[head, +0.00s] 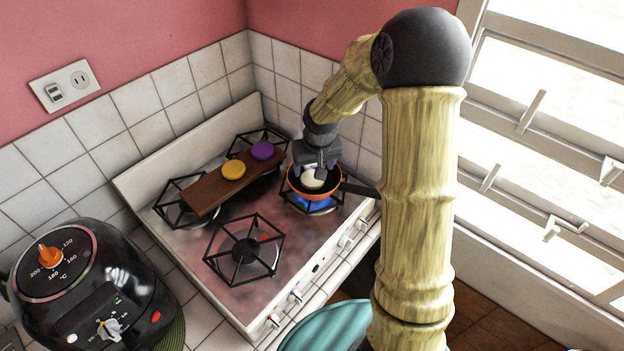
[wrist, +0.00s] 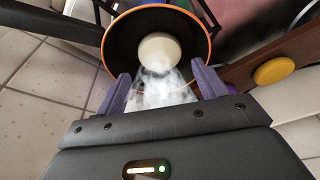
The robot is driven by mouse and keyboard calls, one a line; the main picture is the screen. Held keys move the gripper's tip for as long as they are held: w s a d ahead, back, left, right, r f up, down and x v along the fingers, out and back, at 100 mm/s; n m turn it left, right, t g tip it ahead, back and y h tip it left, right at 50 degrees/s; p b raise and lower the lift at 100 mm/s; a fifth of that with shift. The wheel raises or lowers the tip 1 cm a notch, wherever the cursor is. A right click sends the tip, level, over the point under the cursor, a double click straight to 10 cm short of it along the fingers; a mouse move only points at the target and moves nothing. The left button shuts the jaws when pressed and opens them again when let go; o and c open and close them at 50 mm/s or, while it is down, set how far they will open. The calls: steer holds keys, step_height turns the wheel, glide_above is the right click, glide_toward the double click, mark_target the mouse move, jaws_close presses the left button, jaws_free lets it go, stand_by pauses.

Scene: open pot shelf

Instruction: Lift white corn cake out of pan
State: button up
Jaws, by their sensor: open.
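The white corn cake (head: 312,178) lies in the orange-rimmed pan (head: 297,189), which stands on the back right burner over a blue flame. In the wrist view the white corn cake (wrist: 160,52) is a round disc inside the dark pan (wrist: 122,38). My gripper (head: 317,170) is over the pan. In the wrist view my gripper (wrist: 163,85) has its two purple fingers spread at the pan's near rim. The cake is ahead of the fingertips, roughly centred between them. Pale smoke or steam shows between the fingers.
A wooden board (head: 205,190) with a yellow disc (head: 233,170) and a purple disc (head: 262,150) lies across the left burners. The pan's dark handle (head: 362,189) points right. A black air fryer (head: 90,290) stands front left. The front burner (head: 245,252) is empty.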

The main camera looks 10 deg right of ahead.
mark_target(312, 178)
steer(key=shift+p+x, duration=0.85)
steer(key=shift+x, duration=1.7)
steer(key=shift+s, duration=0.2)
steer(key=c, duration=0.7)
